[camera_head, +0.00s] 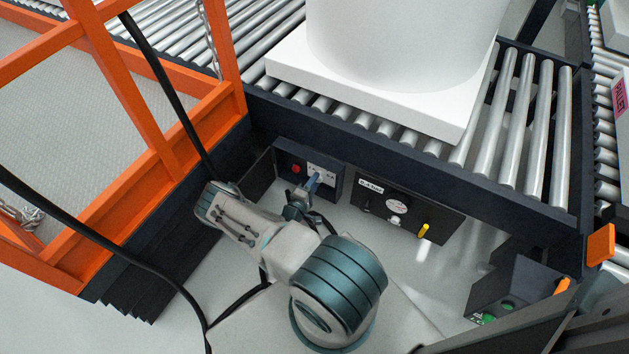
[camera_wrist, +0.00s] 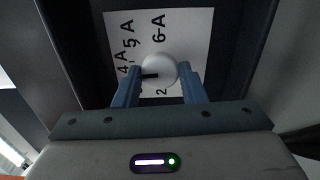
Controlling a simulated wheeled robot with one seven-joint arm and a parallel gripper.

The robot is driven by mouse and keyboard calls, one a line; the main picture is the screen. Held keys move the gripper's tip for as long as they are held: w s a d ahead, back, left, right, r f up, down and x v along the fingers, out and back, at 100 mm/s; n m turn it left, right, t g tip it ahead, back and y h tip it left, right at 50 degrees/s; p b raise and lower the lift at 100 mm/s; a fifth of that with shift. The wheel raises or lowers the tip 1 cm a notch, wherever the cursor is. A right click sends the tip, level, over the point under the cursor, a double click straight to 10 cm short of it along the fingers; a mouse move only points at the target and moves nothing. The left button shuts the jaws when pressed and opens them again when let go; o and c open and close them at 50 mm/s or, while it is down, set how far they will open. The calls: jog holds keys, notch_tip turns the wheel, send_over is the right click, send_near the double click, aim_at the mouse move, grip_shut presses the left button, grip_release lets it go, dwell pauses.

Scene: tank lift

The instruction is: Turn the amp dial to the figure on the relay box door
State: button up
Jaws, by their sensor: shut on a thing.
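The amp dial (camera_wrist: 160,66) is a round white knob on a white plate (camera_wrist: 187,28) in the wrist view. A black pointer mark shows on the knob's left side. Figures around it read 4 A, 5 A, 6-A and a 2; others are covered. My gripper (camera_wrist: 158,76) has its two blue fingers on either side of the knob, shut on it. In the head view my gripper (camera_head: 313,181) reaches into the open relay box (camera_head: 336,186) under the conveyor. Its door (camera_head: 259,178) stands open at the left; no figure on it is readable.
A red button (camera_head: 296,169) sits left of the plate. A dark panel (camera_head: 430,219) with a gauge and yellow lever is to the right. Roller conveyor (camera_head: 502,110) with a white tank (camera_head: 395,45) is above. Orange railing (camera_head: 120,85) and black cables are at left.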

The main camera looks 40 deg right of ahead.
jog(key=shift+w+a, duration=0.1)
dwell(0.3)
jog(key=o, duration=1)
jog(key=p+v, duration=0.3)
jog(key=v, duration=1)
jog(key=shift+a, duration=0.35)
jog(key=shift+m, duration=0.3)
